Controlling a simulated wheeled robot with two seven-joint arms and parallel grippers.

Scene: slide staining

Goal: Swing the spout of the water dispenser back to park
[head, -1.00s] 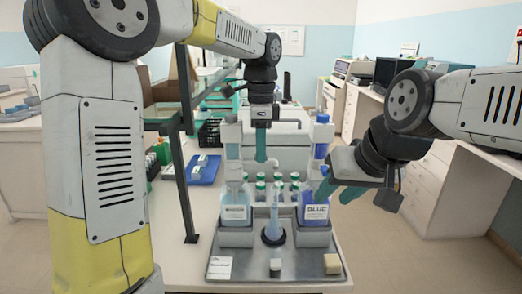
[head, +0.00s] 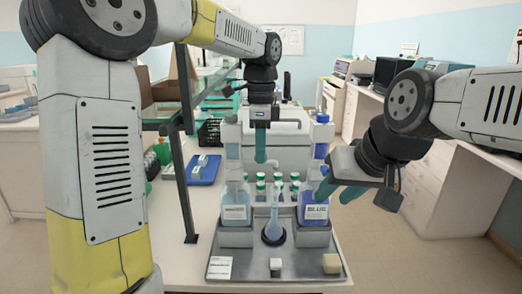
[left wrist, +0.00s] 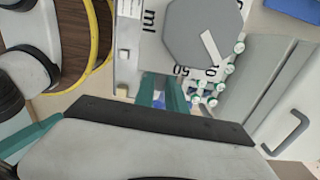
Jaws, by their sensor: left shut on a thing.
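My left gripper (head: 261,157) points down over the middle of the staining station, in front of the white dispenser body (head: 276,145). Its teal fingers are shut on the spout of the water dispenser (head: 271,163), a pale piece that shows just right of the fingertips. In the left wrist view the fingers (left wrist: 164,92) are close together, and what they grip is largely hidden. My right gripper (head: 337,192) is by the blue bottle (head: 315,212), its teal fingers apart; one finger overlaps the bottle.
Several green-capped vials (head: 261,185) stand behind. A blue tray (head: 205,170) and a dark shelf post (head: 183,190) are at the left.

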